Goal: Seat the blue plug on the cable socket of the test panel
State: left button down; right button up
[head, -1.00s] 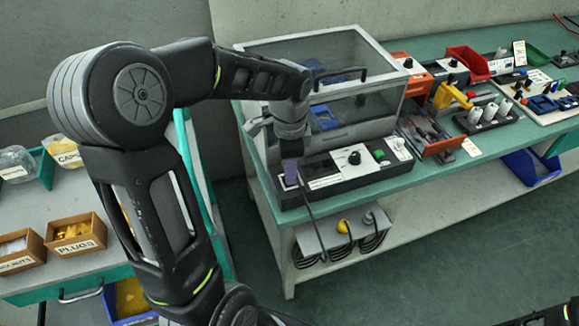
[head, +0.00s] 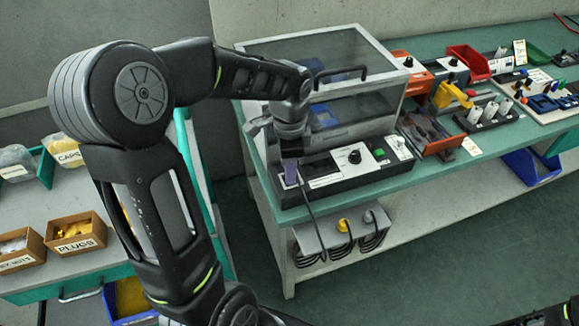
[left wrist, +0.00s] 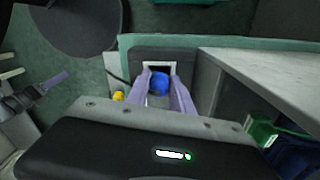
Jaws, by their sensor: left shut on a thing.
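The blue plug (left wrist: 160,83) is held between the lavender fingers of my left gripper (left wrist: 165,87). In the left wrist view it overlaps the lower part of a white square frame, the cable socket (left wrist: 159,67), on the dark left end of the test panel. I cannot tell whether it touches or enters the socket. In the head view my left gripper (head: 290,173) points down over the left end of the test panel (head: 325,185), and its fingers hide the plug and socket. A dark cable (head: 308,208) hangs from there over the bench edge.
A clear-sided hood (head: 320,75) stands behind the panel. A lavender strip at the left of the left wrist view may be my right gripper (left wrist: 52,80). Parts boxes stand at left.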

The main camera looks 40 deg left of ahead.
pick_arm(q)
jog(key=shift+f+b, duration=0.3)
jog(key=shift+f, duration=0.25)
dwell(1.1)
jog(key=c, duration=0.9)
grip_release()
jog(key=shift+r, duration=0.1)
jog(key=shift+r+p, duration=1.3)
jog(key=shift+r, duration=0.15)
jog(key=shift+r+p, duration=1.8)
jog(key=shift+r, duration=0.5)
jog(key=shift+c, duration=0.3)
grip_shut()
